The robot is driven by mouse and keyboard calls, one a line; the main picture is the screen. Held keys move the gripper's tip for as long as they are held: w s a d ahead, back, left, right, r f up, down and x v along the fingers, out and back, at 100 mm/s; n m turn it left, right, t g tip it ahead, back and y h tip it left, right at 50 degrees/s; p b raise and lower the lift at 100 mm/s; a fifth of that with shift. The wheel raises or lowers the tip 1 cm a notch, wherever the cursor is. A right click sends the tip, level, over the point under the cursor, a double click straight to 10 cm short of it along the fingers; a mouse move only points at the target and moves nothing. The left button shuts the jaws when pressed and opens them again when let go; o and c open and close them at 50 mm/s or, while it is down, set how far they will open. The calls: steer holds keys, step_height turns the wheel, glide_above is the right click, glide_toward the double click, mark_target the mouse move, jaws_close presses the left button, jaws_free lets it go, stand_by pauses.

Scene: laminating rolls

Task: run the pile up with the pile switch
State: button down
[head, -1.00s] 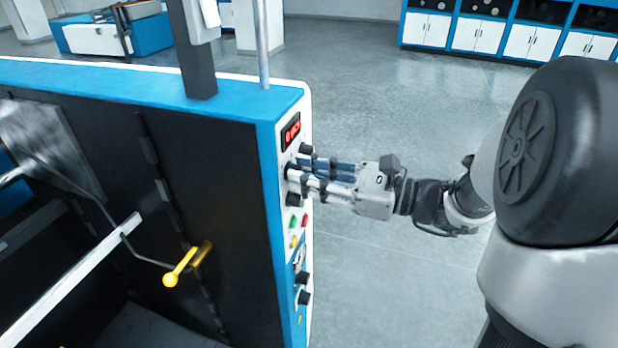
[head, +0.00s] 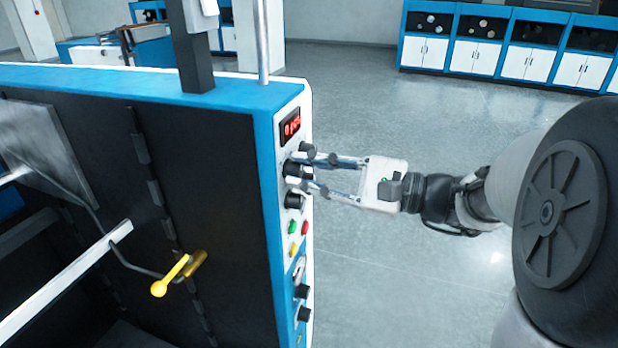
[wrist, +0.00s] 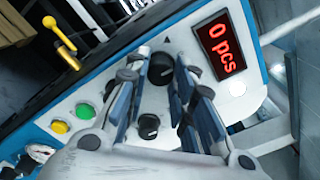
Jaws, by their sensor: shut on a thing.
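A control panel (head: 285,220) is on the narrow end of the blue and black machine in the head view. My gripper (head: 309,171) reaches it from the right, its two fingers spread one above the other. In the wrist view its fingers close around a large black knob (wrist: 161,69), which also shows in the head view (head: 292,168). A smaller black knob (wrist: 149,126) lies between the fingers, nearer the palm. I cannot read which control is the pile switch. The pile itself cannot be made out.
Green (wrist: 85,111) and yellow (wrist: 59,127) buttons sit beside the fingers. A yellow-knobbed lever (head: 172,277) sticks out from the machine's dark side. More black knobs (head: 303,292) are lower on the panel. The floor to the right is clear.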

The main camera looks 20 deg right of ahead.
stand_by(0.4)
steer(key=c, duration=1.3)
jaws_free()
steer(key=shift+c, duration=0.2)
steer(key=v, duration=1.2)
